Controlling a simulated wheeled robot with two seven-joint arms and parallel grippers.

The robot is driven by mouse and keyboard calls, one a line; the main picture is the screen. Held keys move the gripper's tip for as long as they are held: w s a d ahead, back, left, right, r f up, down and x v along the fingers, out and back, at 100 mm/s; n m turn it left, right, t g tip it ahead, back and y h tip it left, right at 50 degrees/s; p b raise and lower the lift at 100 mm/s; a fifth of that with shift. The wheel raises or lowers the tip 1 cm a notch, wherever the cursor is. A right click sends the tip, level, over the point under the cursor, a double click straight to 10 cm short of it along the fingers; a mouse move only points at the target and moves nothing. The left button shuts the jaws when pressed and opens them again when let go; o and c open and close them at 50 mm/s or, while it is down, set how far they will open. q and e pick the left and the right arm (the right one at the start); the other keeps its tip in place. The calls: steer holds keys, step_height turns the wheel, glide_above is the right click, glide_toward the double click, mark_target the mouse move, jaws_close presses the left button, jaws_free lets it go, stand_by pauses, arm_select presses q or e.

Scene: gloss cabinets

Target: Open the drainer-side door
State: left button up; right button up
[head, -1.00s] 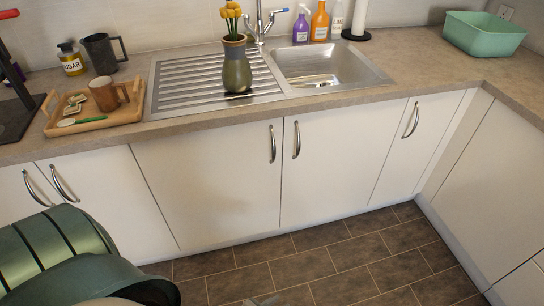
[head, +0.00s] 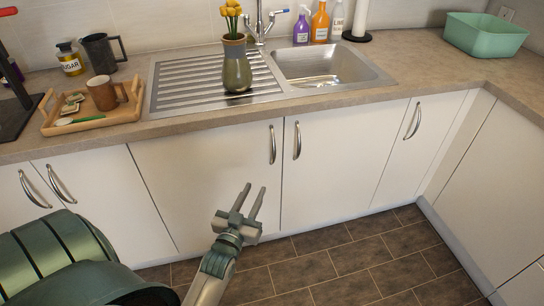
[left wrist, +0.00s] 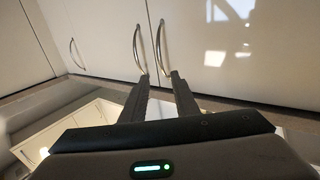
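The drainer-side door (head: 205,175) is the white gloss door below the ribbed drainer. It is closed, with an upright curved metal handle (head: 272,144) near its upper right edge. My left gripper (head: 255,187) is in front of this door, below and slightly left of the handle in the head view. Its two fingers are apart with nothing between them. In the left wrist view, the fingers (left wrist: 159,75) point toward a pair of handles, the right one (left wrist: 159,47) lying in line with the gap. The fingers do not appear to touch it. My right gripper is out of view.
The sink-side door (head: 335,165) with its own handle (head: 297,140) is closed beside it. The countertop (head: 200,120) overhangs the doors. On it stand a vase (head: 237,68) and a wooden tray (head: 92,119). The tiled floor (head: 340,260) in front is clear.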

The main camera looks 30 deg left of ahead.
arm_select(q)
steer(key=shift+w, duration=0.2)
steer(key=p+x, duration=0.1)
steer(key=x, duration=1.6)
steer(key=shift+f, duration=0.15)
jaws_close()
